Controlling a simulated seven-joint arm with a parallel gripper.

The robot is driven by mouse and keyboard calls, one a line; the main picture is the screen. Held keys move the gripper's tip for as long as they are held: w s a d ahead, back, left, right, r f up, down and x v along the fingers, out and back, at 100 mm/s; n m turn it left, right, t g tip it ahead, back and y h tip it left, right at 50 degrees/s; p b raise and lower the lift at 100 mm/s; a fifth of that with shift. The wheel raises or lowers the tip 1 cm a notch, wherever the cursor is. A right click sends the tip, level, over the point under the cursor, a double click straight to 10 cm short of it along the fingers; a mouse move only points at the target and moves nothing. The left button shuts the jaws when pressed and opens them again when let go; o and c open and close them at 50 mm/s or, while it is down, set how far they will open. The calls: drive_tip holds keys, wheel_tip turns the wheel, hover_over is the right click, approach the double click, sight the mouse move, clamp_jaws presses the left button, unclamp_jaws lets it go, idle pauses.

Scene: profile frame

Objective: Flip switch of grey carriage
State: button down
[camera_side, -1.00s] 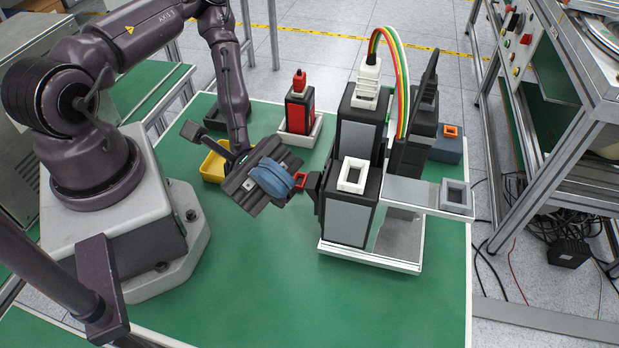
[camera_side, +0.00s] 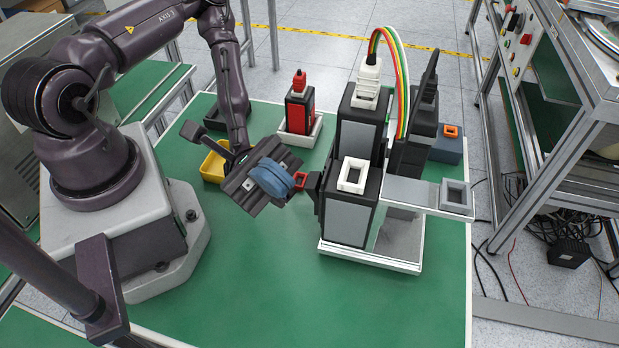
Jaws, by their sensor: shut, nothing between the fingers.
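The grey carriage (camera_side: 347,212) is a black block with grey side panels and a white square socket on top. It stands on a white-edged base at the right of the green table. A dark part (camera_side: 312,188) sticks out of its left side, and I cannot make out which part is the switch. My gripper (camera_side: 299,181) is shut, with its red-tipped end just left of that dark part. Whether they touch is hard to tell. A blue disc sits on the gripper's dark body.
A white connector with coloured wires (camera_side: 370,68) rises behind the carriage. A red device (camera_side: 299,106) stands in a white tray, and a yellow bin (camera_side: 212,166) lies behind my gripper. A grey shelf (camera_side: 420,192) juts right. The front of the green table (camera_side: 290,290) is clear.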

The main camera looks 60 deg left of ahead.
drive_tip(key=shift+d, duration=0.1)
idle(0.7)
drive_tip(key=shift+w+d+r, duration=0.15)
drive_tip(key=shift+w+d, duration=0.05)
drive_tip(key=shift+w, duration=0.1)
drive_tip(key=shift+w+d+r, duration=0.1)
drive_tip(key=shift+w+d, duration=0.2)
idle(0.8)
drive_tip(key=shift+s+a+f, duration=0.25)
drive_tip(key=shift+s+a, duration=0.35)
idle(0.4)
drive_tip(key=s+a, duration=0.1)
drive_tip(key=s+a+f, duration=0.1)
drive_tip(key=s+a, duration=0.1)
drive_tip(key=shift+s+a+f, duration=0.1)
drive_tip(key=shift+s+a, duration=0.1)
drive_tip(key=shift+s, duration=0.05)
idle(0.4)
